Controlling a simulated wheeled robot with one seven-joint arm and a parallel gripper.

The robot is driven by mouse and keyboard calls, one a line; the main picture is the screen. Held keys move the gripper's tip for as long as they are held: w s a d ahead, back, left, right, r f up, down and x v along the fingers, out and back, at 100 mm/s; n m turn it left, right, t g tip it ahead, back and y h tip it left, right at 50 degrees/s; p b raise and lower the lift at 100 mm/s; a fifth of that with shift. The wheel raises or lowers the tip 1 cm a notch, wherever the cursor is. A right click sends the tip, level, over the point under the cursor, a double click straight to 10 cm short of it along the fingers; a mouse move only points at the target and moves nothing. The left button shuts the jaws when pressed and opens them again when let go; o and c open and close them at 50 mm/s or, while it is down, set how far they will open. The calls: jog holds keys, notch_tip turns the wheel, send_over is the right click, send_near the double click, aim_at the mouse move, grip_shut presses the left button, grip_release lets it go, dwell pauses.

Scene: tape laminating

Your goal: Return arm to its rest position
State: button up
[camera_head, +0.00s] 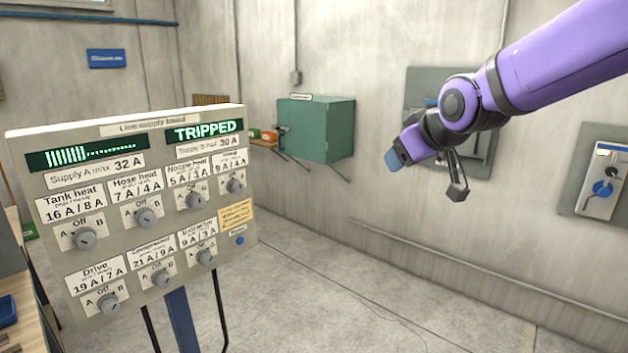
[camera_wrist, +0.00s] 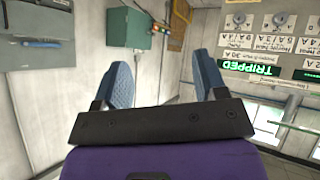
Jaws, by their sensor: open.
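My purple arm reaches in from the upper right in the head view. My gripper (camera_head: 428,176) is raised in the air in front of the back wall, well to the right of the supply panel. In the wrist view its two blue fingers stand wide apart, and the gripper (camera_wrist: 164,85) is open with nothing between the fingers. The line supply panel (camera_head: 150,205) stands at the left on a blue post. Its right display (camera_head: 206,130) reads TRIPPED, and the left display (camera_head: 88,152) shows a green bar. Several grey knobs are on its face. The panel (camera_wrist: 280,45) also shows at the right of the wrist view.
A green wall cabinet (camera_head: 316,130) hangs on the back wall beside a small shelf with orange and green items. A grey wall recess lies behind my gripper. A grey wall box (camera_head: 604,185) with a blue knob is at the right. The floor (camera_head: 330,290) is clear.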

jog(key=s+d+f+m+g+h, duration=0.1)
jog(key=s+d, duration=0.3)
jog(key=s, duration=0.5)
jog(key=s+d+f+m+g+h, duration=0.1)
jog(key=s+d+m+g, duration=0.1)
jog(key=s, duration=0.7)
jog(key=s+d+f+m+g, duration=0.1)
jog(key=s+d+m+g, duration=0.1)
jog(key=s+d, duration=0.4)
jog(key=s+m, duration=0.1)
jog(key=s, duration=0.2)
jog(key=shift+s+d+f+h, duration=0.2)
jog(key=shift+s+d+h, duration=0.15)
jog(key=shift+s+h, duration=0.05)
